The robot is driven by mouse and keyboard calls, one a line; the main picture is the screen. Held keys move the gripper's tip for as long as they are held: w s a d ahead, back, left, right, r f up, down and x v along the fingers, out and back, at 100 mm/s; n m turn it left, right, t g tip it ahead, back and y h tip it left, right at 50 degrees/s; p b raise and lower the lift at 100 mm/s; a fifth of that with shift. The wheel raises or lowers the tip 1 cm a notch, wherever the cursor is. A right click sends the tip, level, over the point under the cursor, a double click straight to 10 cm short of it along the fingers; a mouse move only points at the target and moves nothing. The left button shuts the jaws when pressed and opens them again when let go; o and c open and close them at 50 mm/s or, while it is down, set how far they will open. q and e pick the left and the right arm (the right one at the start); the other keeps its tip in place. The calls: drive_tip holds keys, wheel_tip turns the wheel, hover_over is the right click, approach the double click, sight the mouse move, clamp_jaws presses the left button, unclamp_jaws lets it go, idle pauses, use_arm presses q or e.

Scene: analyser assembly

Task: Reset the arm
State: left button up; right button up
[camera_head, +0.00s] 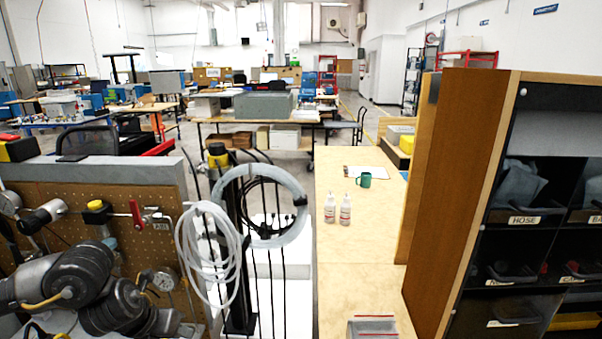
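Neither of my grippers can be made out in the head view. Dark grey rounded parts fill the lower left corner, but I cannot tell whether they belong to my arm. No gripper fingers show there, and nothing is seen held.
A pegboard (130,190) with valves and gauges stands at left. Coiled clear hose (208,255) hangs beside it. A wooden table (360,245) holds two white bottles (330,208) and a green mug (364,180). A bin cabinet (455,190) stands at right. The table's middle is clear.

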use_arm(q)
drive_tip(key=s+d+f+n+t+h, duration=0.1)
drive_tip(key=s+d+n+t+h, duration=0.2)
drive_tip(key=d, duration=0.8)
drive_tip(key=s+d+f+n+h, duration=0.1)
drive_tip(key=d+f+n+h, duration=0.15)
drive_tip(key=d+n, duration=0.6)
drive_tip(key=s+a+f+n+g+y, duration=0.2)
drive_tip(key=s+a+f+n+y, duration=0.2)
drive_tip(key=s+a+f+n, duration=0.45)
drive_tip(key=s+a+f+n+g+y, duration=0.3)
drive_tip(key=s+a+f+n, duration=0.15)
drive_tip(key=s+n, duration=0.85)
wheel_tip(320, 180, down, 27)
drive_tip(key=s+g, duration=0.1)
drive_tip(key=s+a+f+g, duration=0.1)
drive_tip(key=s+a+f, duration=0.2)
drive_tip(key=s+f, duration=1.2)
drive_tip(key=shift+s+a, duration=0.15)
drive_tip(key=shift+s, duration=0.6)
